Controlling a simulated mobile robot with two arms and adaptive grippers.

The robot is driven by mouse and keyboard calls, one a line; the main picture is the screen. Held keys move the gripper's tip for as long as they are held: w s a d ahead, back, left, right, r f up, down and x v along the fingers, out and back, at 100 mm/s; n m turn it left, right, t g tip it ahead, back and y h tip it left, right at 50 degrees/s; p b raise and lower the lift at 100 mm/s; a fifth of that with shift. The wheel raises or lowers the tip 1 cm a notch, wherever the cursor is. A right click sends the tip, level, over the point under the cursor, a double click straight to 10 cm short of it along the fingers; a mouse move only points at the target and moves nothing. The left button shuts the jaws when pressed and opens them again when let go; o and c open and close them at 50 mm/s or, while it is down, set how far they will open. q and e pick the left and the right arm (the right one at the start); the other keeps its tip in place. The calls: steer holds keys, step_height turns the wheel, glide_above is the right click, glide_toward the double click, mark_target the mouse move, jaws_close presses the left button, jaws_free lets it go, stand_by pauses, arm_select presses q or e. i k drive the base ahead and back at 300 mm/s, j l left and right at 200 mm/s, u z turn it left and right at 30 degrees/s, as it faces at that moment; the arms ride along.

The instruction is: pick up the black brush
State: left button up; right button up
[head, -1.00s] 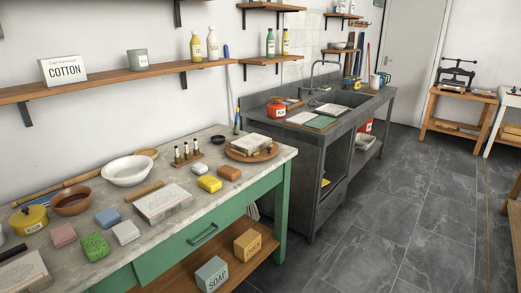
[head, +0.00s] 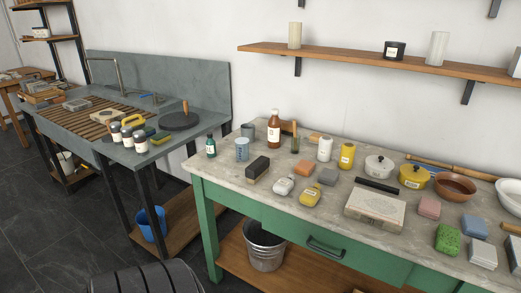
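A black block-shaped brush (head: 258,168) with a tan lower part sits on the marble-topped green table (head: 228,177), near its left end. Neither of my grippers shows in the head view.
A metal bucket (head: 265,248) is on the lower shelf. A grey sink bench (head: 190,133) stands left, with dark floor (head: 50,235) in front.

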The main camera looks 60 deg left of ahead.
mark_target(256, 170)
steer(key=u, duration=1.85)
steer(key=i+j, duration=0.15)
steer(key=j+z, duration=0.05)
